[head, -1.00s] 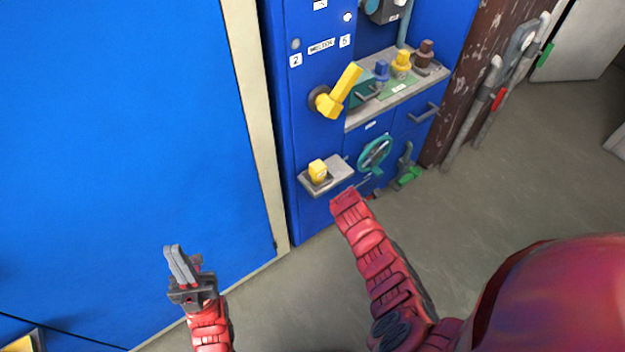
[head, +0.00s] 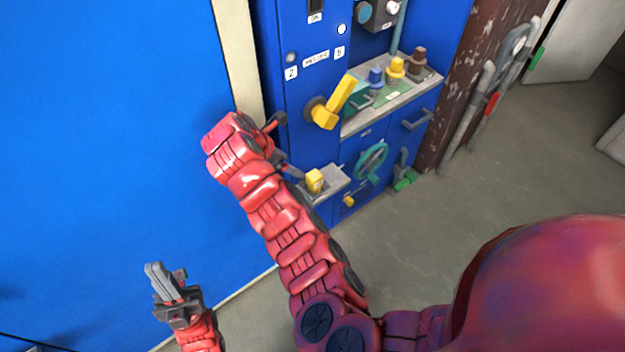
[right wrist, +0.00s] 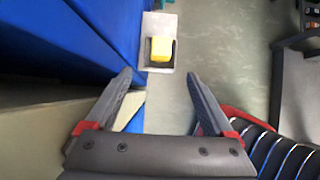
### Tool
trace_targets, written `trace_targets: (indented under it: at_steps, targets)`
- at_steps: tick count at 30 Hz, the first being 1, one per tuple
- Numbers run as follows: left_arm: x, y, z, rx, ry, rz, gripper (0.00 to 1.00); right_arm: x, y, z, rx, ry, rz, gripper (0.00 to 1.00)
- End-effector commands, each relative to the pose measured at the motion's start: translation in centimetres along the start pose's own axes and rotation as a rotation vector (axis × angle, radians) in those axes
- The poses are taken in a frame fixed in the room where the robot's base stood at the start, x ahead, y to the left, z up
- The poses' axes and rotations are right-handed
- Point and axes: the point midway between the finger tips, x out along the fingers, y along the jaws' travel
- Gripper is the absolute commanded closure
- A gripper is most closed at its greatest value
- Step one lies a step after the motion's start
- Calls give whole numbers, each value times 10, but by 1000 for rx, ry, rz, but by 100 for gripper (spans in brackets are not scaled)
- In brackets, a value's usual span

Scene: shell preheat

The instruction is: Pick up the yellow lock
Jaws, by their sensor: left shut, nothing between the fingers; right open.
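A yellow lock (head: 315,180) sits on a small grey ledge (head: 331,188) low on the blue cabinet front. It also shows in the right wrist view (right wrist: 160,48), beyond my fingers and between their lines. My right gripper (head: 283,146) is open and empty, a short way left of the ledge and apart from the lock. Its two spread fingers also show in the right wrist view (right wrist: 163,90). My left gripper (head: 157,276) is shut and empty at the lower left, far from the lock.
A yellow lever handle (head: 336,104) juts out above the ledge. A grey shelf (head: 420,85) at right bears blue, yellow and brown padlock-like pieces. A teal handwheel (head: 371,161) is right of the ledge. A large blue panel (head: 110,110) fills the left; floor (head: 480,190) is open at right.

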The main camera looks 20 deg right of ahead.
Motion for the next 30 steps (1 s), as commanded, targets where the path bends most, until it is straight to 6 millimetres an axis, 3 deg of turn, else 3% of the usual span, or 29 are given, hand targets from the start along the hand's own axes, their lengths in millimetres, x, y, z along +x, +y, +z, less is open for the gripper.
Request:
trace_targets:
  at_steps: [1,7,9,15,23,30]
  targets:
    - [-10,0,2,0,0,0,100,17,-1,-1,4,1,-2,12]
    - [-42,2,7,0,0,0,100,67,-1,-4,5,2,-3,12]
    - [-32,2,5,0,-1,0,100,74,-2,0,-1,1,-7,12]
    - [-30,2,5,0,0,0,100,101,-2,0,1,0,-7,12]
    - [-28,1,5,0,0,0,100,116,-2,0,0,0,-3,12]
    - [-26,1,4,0,0,0,100,147,-3,-2,1,2,-3,12]
